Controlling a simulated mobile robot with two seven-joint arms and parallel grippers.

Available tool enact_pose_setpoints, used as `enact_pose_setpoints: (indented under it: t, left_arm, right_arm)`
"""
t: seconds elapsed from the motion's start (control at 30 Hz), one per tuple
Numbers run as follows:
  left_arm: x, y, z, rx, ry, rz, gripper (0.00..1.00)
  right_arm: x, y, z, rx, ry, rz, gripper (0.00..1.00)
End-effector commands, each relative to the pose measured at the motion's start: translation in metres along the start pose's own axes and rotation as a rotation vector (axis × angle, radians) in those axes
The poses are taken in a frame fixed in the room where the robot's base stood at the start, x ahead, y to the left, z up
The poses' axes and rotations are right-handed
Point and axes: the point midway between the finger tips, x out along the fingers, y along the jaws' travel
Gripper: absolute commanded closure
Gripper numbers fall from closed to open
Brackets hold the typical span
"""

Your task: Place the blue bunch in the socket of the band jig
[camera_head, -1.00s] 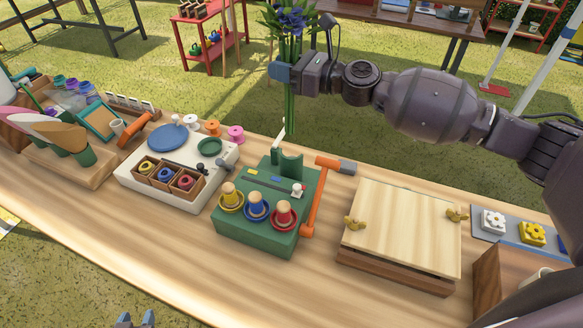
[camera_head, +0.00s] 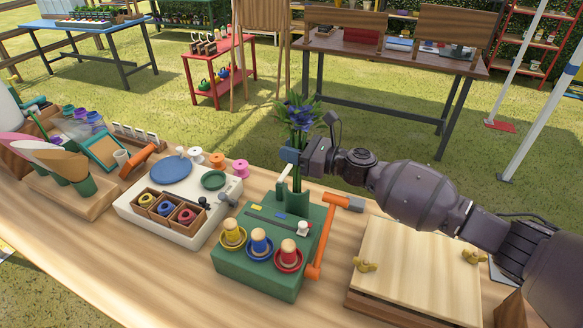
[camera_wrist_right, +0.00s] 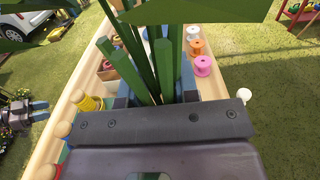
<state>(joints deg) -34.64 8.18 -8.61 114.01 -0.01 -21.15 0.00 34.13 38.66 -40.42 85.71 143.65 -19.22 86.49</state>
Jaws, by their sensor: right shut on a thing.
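The blue bunch (camera_head: 302,112), blue-violet flowers on long green stems, stands upright above the table. My right gripper (camera_head: 291,156) is shut on its stems, which also show between the fingers (camera_wrist_right: 158,94) in the right wrist view. The band jig (camera_head: 262,258) is a green block with yellow, blue and red pegs on its front. Its socket (camera_head: 297,203) is a green cup at the block's back edge. The lower stems line up with the socket's mouth in the head view; I cannot tell how deep their ends are.
An orange-handled tool (camera_head: 322,240) lies along the jig's right side. A wooden press board (camera_head: 415,270) stands further right. A white tray (camera_head: 165,225) with rings and spools is left of the jig. Open grass lies behind the table.

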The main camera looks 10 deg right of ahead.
Motion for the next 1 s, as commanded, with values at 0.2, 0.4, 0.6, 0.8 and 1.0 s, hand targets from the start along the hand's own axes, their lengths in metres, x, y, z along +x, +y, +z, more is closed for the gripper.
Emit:
enact_pose_setpoints:
  t: [0.2,0.4,0.6,0.8,1.0]
  left_arm:
    - [0.001,0.000,0.005,0.000,-0.005,0.000,0.57]
    - [0.004,0.001,0.011,0.000,-0.009,0.000,0.57]
    - [0.005,0.001,0.010,0.001,-0.006,0.001,0.57]
    - [0.007,0.001,0.009,0.001,-0.002,0.002,0.57]
    - [0.008,0.002,0.010,0.001,-0.003,0.002,0.57]
  right_arm:
    - [0.000,0.000,-0.017,0.002,0.000,-0.001,0.97]
    - [0.000,0.000,-0.043,0.001,0.000,0.000,0.97]
    - [0.000,0.000,-0.048,-0.001,-0.001,0.000,0.97]
    - [0.000,0.000,-0.048,-0.001,-0.001,0.000,0.97]
    - [0.000,0.000,-0.052,-0.001,0.000,0.000,0.64]
